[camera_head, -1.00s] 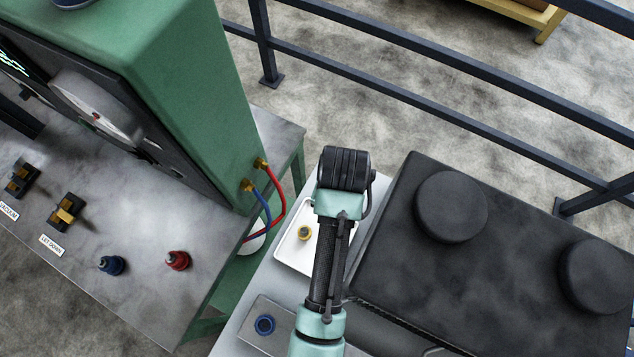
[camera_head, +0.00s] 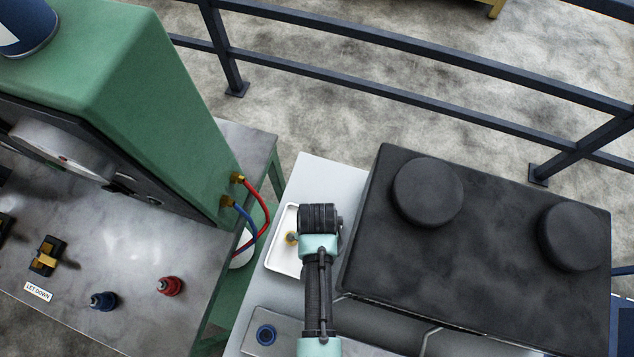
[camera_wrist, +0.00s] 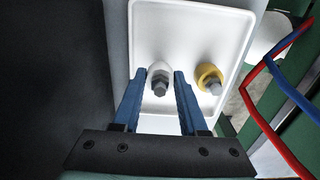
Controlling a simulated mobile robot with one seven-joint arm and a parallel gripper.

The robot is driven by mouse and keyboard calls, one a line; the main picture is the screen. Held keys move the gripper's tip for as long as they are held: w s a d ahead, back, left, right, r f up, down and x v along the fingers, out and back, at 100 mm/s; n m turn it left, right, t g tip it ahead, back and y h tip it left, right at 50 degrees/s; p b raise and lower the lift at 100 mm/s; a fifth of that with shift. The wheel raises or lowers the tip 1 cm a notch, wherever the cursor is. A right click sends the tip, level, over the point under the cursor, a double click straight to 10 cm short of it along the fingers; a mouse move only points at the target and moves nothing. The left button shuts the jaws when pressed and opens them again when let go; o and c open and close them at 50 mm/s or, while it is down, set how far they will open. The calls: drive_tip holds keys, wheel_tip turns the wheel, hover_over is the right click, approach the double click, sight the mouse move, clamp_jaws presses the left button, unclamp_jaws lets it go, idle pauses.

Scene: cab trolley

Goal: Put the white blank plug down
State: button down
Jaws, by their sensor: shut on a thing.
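The white blank plug (camera_wrist: 157,71), a white ring with a metal hex stud, is between the blue fingertips of my gripper (camera_wrist: 160,75) in the wrist view. My gripper is shut on it. It is over the white tray (camera_wrist: 185,20); I cannot tell whether it touches the tray floor. A yellow plug (camera_wrist: 208,72) with a similar stud sits in the tray just right of my right finger. In the head view the tray (camera_head: 279,264) and yellow plug (camera_head: 291,238) show left of my wrist, which hides the white plug and the fingertips.
A black box with round knobs (camera_head: 480,230) stands close on the right. A green cabinet (camera_head: 150,110) with red and blue hoses (camera_head: 262,200) is on the left. A blue ring (camera_head: 265,334) lies near the trolley front. A dark railing (camera_head: 400,105) runs behind.

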drive_tip(key=shift+f, duration=0.25)
drive_tip(key=shift+f, duration=0.15)
drive_tip(key=shift+c, duration=2.2)
unclamp_jaws()
